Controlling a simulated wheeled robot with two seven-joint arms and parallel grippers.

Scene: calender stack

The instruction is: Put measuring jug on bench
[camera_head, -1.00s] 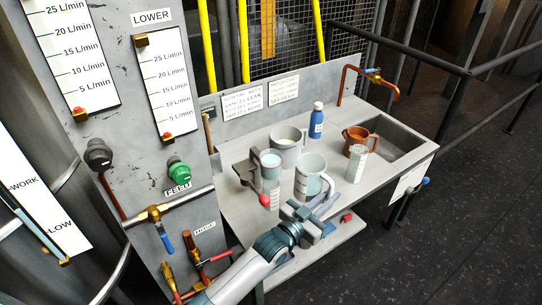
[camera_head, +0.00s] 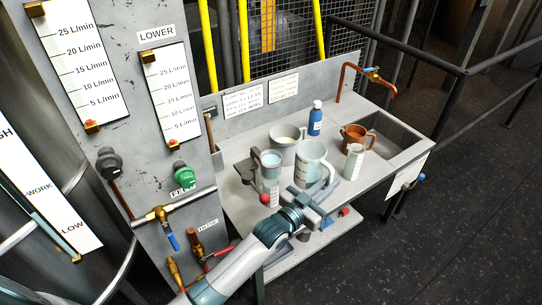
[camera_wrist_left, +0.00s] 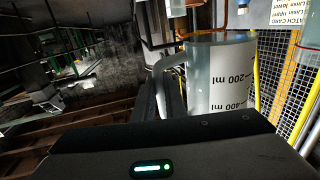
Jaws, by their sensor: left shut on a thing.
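The measuring jug (camera_head: 309,170) is a clear, pale blue-grey cup with a handle, near the middle of the bench (camera_head: 238,199) in the head view. My left gripper (camera_head: 322,194) is shut on it at the handle side. My right gripper is not in view.
A scaled cylinder (camera_head: 270,172) with a dark bracket stands left of the jug, a grey bowl (camera_head: 287,133) behind it. A sink (camera_head: 391,139) is at the right.

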